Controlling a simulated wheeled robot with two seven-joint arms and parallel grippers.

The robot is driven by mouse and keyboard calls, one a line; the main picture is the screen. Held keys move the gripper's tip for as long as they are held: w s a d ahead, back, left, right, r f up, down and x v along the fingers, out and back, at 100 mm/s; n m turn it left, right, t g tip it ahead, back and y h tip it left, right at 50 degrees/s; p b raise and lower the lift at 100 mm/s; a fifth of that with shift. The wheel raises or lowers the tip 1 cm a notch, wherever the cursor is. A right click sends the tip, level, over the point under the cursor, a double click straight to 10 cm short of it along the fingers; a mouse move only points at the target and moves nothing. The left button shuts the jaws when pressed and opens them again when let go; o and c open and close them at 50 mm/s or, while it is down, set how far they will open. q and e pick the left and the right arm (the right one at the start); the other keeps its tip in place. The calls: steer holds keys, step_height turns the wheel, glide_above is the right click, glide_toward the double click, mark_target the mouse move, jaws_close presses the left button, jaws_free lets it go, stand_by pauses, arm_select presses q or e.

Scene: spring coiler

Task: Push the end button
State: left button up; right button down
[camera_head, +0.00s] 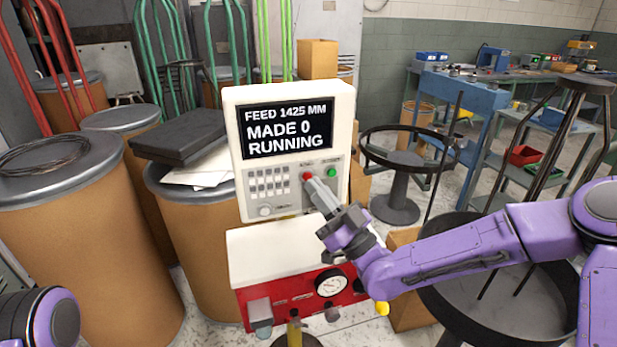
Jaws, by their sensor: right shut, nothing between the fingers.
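The coiler's control panel (290,150) is a white box with a dark screen reading "FEED 1425 MM, MADE 0, RUNNING". Below the screen are a red button (307,176) and a green button (331,172); their small labels are too small to read, so I cannot tell which is the end button. My right gripper (314,184) is shut and empty. Its fingertips are at the red button and cover its lower edge; I cannot tell whether they touch it. The green button is uncovered, just right of the fingertips. My left gripper is out of view.
The white and red machine base (262,258) with a round gauge (331,284) stands below. Brown drums (85,240) crowd the left. A round black stand (400,205) is at right.

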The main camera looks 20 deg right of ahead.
stand_by(0.3)
steer(key=shift+w+b, duration=0.4)
steer(key=shift+w, duration=0.05)
steer(key=shift+w+b, duration=0.3)
steer(key=shift+w, duration=0.05)
stand_by(0.5)
stand_by(0.3)
steer(key=shift+s, duration=0.8)
